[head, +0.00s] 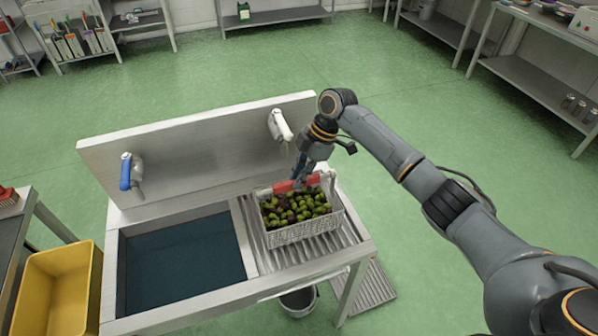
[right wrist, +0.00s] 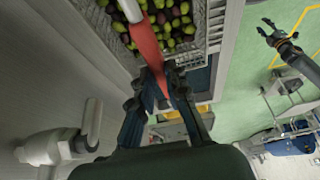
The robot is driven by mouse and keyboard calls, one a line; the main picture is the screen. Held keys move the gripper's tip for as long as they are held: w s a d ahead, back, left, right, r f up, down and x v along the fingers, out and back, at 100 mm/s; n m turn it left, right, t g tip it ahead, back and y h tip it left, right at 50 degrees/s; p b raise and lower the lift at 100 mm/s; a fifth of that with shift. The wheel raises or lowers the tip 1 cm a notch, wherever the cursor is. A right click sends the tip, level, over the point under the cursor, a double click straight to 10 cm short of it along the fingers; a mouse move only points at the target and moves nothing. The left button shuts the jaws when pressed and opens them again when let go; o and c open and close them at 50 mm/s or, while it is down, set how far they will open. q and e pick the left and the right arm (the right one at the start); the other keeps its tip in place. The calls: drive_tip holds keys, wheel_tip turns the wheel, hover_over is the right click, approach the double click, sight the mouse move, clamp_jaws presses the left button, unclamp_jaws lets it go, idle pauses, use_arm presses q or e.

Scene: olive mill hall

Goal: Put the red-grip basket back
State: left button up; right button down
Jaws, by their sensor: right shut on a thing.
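The red-grip basket (head: 305,233) is a pale mesh basket full of green and dark olives (head: 296,206). In the head view it is on the ribbed drainboard (head: 347,236), right of the sink basin; I cannot tell whether its base touches the ribs. My right gripper (head: 301,176) comes down on the basket's far side and is shut on its red grip (head: 286,187). The right wrist view shows the red grip (right wrist: 148,48) running between the fingers. My left gripper (right wrist: 277,30) shows in the right wrist view, apart from the basket, with its fingers spread and empty.
The dark, deep sink basin (head: 185,265) lies left of the drainboard. A steel backsplash with a blue-handled tap (head: 126,172) and a white tap (head: 280,124) rises behind. A yellow bin (head: 58,292) stands at left, and a bucket (head: 298,302) below.

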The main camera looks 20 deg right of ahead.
drive_tip(key=shift+r, duration=0.1)
drive_tip(key=c, duration=1.7)
unclamp_jaws()
drive_tip(key=shift+f, duration=0.2)
drive_tip(key=o, duration=0.4)
drive_tip(key=shift+c, duration=0.2)
drive_tip(key=shift+s+r, duration=0.1)
drive_tip(key=b+v, duration=0.2)
drive_tip(key=v, duration=1)
drive_tip(key=shift+b, duration=0.35)
